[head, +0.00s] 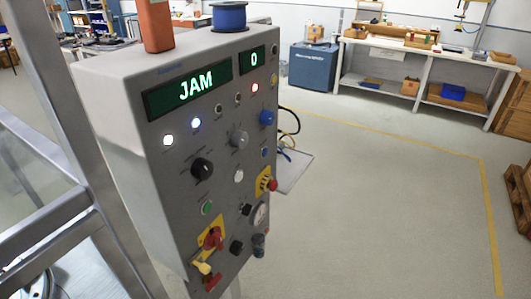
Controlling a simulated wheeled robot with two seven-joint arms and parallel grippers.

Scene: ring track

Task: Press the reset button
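A grey control panel (150,110) stands left of centre, its front turned to the right. Its display (192,89) reads JAM in green, and a smaller display (252,60) reads 0. Below are a blue button or knob (266,117), a smaller blue button (265,152), a white button (239,175) and a green button (207,207). The labels are too small to read, so I cannot tell which is the reset button. A red mushroom button (271,184) sits on a yellow plate. Neither of my grippers is in view.
An orange block (155,25) and a blue spool (229,16) stand on top. A metal frame (75,120) is at left. Open floor (380,200) lies right.

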